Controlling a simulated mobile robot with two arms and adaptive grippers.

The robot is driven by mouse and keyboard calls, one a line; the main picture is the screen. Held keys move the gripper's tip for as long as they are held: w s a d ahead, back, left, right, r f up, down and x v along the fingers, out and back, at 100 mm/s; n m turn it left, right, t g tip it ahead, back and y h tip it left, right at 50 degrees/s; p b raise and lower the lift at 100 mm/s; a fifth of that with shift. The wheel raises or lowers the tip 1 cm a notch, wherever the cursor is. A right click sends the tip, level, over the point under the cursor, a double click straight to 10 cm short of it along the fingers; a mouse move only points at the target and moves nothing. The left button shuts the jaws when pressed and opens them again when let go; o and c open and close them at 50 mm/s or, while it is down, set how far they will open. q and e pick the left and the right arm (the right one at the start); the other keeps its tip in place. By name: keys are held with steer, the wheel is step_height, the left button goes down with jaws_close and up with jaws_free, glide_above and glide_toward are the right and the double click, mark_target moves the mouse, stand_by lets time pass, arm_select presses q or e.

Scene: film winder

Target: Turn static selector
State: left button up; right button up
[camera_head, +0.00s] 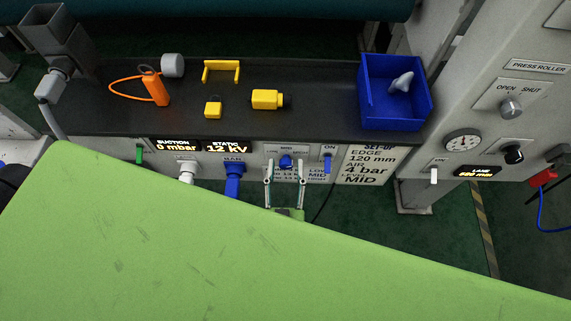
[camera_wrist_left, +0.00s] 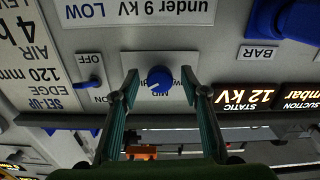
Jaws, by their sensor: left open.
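The static selector is a blue round knob (camera_head: 286,161) on the front panel, under the MID label and between LOW and HIGH. In the left wrist view the knob (camera_wrist_left: 160,79) appears upside down, with a small pale mark toward its lower left. My left gripper (camera_head: 286,167) is open, its two fingers on either side of the knob; the wrist view shows gaps between the fingers (camera_wrist_left: 159,76) and the knob. The static display (camera_head: 227,146) reads 12 kV. My right gripper is not in view.
A blue ON/OFF switch (camera_head: 328,162) sits right of the knob. A blue fitting (camera_head: 234,178) at BAR protrudes to its left. A set-up card (camera_head: 368,166) reads level MID. Above, the dark shelf (camera_head: 320,105) holds yellow parts, an orange tool (camera_head: 155,88) and a blue bin (camera_head: 372,108).

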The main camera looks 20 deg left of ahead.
arm_select(q)
steer(key=c, duration=1.1)
steer(key=n, duration=0.5)
steer(key=shift+d+n, duration=0.1)
steer(key=shift+n, duration=0.3)
steer(key=n+b, duration=0.1)
steer(key=n, duration=0.4)
steer(key=shift+r+n, duration=0.15)
steer(key=shift+n, duration=0.25)
steer(key=o, duration=1.1)
steer(key=v, duration=0.7)
steer(key=shift+s, duration=0.25)
